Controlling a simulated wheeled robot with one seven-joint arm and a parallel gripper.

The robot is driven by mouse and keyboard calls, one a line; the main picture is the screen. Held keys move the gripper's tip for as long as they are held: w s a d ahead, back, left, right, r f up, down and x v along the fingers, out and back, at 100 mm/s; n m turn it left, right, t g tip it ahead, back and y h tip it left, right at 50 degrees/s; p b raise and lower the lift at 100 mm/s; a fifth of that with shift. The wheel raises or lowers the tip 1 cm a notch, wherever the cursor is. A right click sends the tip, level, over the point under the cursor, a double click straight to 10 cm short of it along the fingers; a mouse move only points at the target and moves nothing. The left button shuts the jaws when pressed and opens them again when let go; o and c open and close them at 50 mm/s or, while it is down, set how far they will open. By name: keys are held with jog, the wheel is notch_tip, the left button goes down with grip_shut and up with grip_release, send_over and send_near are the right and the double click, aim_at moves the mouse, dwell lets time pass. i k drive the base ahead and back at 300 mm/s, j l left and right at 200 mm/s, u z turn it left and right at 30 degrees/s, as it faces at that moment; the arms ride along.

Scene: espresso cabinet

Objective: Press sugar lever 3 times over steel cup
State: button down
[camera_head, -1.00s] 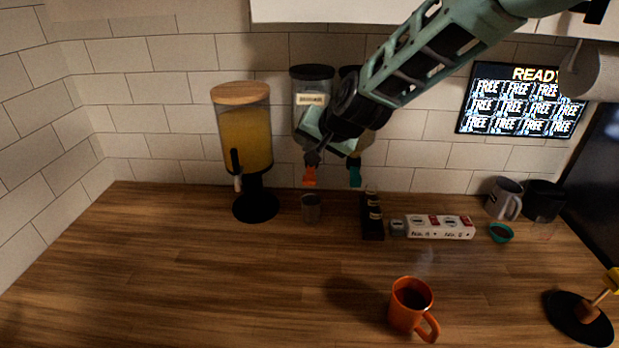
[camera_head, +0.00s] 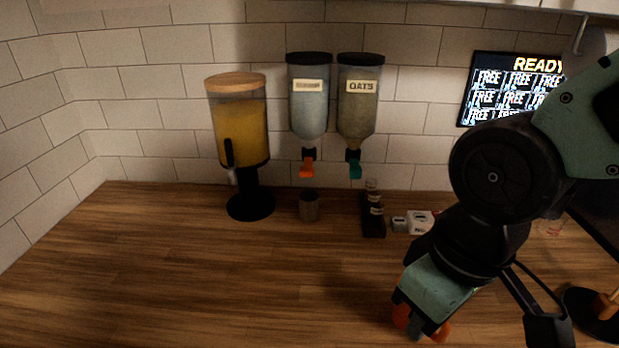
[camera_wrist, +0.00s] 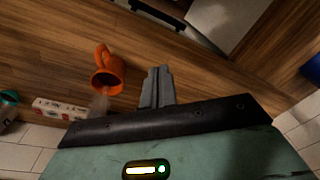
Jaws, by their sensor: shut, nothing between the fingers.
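The left wall dispenser (camera_head: 309,110) holds pale grains, its label too blurred to read, and has an orange lever (camera_head: 307,170). The steel cup (camera_head: 309,205) stands upright on the counter below that lever. My gripper (camera_head: 416,326) is at the front right, well away from lever and cup. In the wrist view, my gripper (camera_wrist: 157,87) has its fingers together with nothing between them. It is beside the orange mug (camera_wrist: 108,78), apart from it in that view. In the head view the gripper hides most of the mug (camera_head: 441,332).
The oats dispenser (camera_head: 357,110) with a teal lever (camera_head: 354,170) hangs to the right. A juice dispenser (camera_head: 240,130) stands left of the cup. A black rack (camera_head: 372,220) and white box (camera_head: 420,221) are right of the cup. The left front counter is clear.

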aim_at(308, 170)
jog(key=k+u, duration=0.1)
jog(key=u, duration=0.3)
jog(key=k+u, duration=0.1)
jog(key=u, duration=0.3)
jog(key=k+u, duration=0.1)
jog(key=u, duration=0.3)
jog(key=k+u, duration=0.1)
jog(key=u, duration=0.3)
